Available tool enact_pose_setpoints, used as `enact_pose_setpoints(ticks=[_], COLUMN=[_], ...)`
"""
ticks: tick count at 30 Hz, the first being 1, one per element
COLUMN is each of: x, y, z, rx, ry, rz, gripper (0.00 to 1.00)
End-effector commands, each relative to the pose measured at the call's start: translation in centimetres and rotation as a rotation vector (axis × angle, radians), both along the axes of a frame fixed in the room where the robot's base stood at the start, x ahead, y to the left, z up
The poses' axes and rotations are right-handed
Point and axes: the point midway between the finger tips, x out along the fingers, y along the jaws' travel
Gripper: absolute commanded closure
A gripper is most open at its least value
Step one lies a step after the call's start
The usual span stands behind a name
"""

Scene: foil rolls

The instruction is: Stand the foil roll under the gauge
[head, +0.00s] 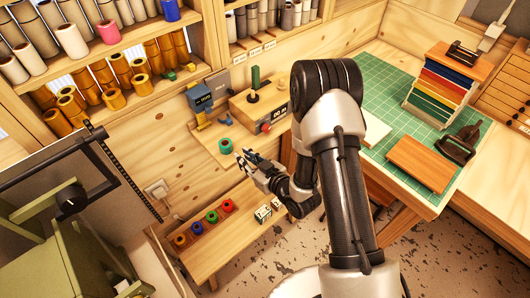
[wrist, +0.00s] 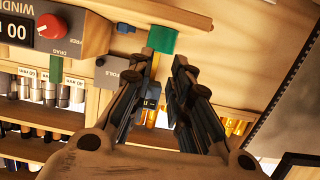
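A green foil roll (head: 225,146) is on the wooden bench near its front edge, with a round end facing the head camera. The blue gauge (head: 201,104) has a small display and a yellow part below it, and stands behind the roll. My gripper (head: 241,160) is just to the right of and in front of the roll, apart from it in the head view. In the wrist view my gripper (wrist: 167,62) shows two separated fingers with nothing held between them. The green roll (wrist: 161,39) shows just beyond the fingertips, and the blue gauge (wrist: 152,93) shows partly behind the left finger.
The winder box (head: 262,110) with a red knob and green post stands right of the gauge. A grey box (head: 216,81) is behind. A low bench (head: 205,258) holds several coloured rolls. Shelves of rolls line the wall. A green mat (head: 400,92) lies right.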

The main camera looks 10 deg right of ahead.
Motion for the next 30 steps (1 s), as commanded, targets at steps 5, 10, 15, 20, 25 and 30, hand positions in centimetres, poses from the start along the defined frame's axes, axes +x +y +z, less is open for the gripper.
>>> enact_pose_setpoints(ticks=[5, 10, 15, 20, 25, 30], x=[-0.5, -0.2, 0.4, 0.9, 1.4, 1.9], y=[0.4, 0.6, 1.0, 1.3, 1.6, 2.0], z=[-0.2, -0.5, -0.9, -1.3, -1.7, -2.1], rx=[0.032, 0.032, 0.03, 0.03, 0.03, 0.03], ry=[-0.016, -0.016, -0.017, -0.017, -0.016, -0.016], rz=[0.007, 0.007, 0.007, 0.007, 0.006, 0.007], gripper=[0.82, 0.82, 0.82, 0.82, 0.82, 0.82])
